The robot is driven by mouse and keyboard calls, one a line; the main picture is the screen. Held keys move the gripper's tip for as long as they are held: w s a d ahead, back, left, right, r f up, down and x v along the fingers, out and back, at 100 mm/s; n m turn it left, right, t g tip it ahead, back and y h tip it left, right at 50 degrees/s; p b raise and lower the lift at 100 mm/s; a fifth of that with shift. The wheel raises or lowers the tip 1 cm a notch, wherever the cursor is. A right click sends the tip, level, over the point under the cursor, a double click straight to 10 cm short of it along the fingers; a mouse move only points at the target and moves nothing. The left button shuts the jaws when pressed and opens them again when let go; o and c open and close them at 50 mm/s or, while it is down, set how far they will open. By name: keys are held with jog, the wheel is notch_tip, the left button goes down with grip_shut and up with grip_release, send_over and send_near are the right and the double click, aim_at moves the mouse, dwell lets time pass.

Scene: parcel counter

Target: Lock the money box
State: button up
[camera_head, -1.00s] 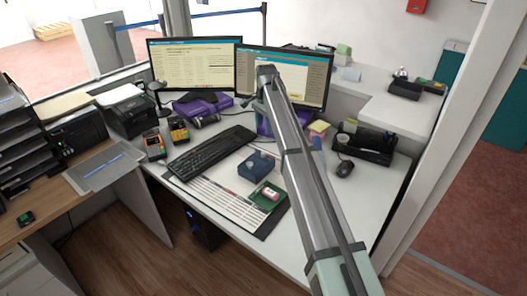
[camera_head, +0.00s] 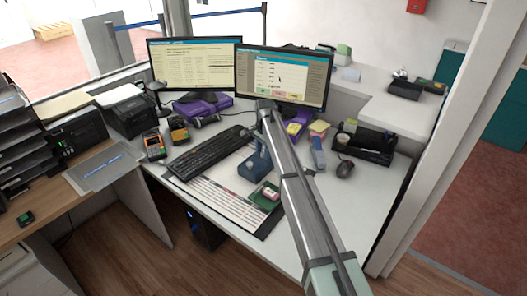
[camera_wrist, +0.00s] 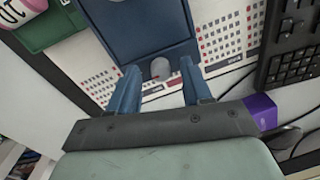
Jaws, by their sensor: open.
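The money box (camera_head: 254,172) is a dark blue box on the desk mat, right of the keyboard. In the wrist view its blue face (camera_wrist: 145,25) fills the top centre. A small round silver lock or knob (camera_wrist: 160,68) shows at its near edge, with a small red mark beside it. My gripper (camera_wrist: 158,76) is open, its two blue fingers on either side of the silver part. I cannot tell whether they touch it. In the head view my gripper (camera_head: 259,146) is just above and behind the box, partly hidden by my arm.
A green tray (camera_head: 264,197) with a pink-and-white item sits close beside the box. The black keyboard (camera_head: 211,149) is on the other side. Two monitors (camera_head: 194,64) stand behind. A black organiser (camera_head: 364,143) and mouse (camera_head: 345,168) are at right.

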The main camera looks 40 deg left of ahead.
jog(key=shift+f, duration=0.1)
grip_shut()
dwell(0.5)
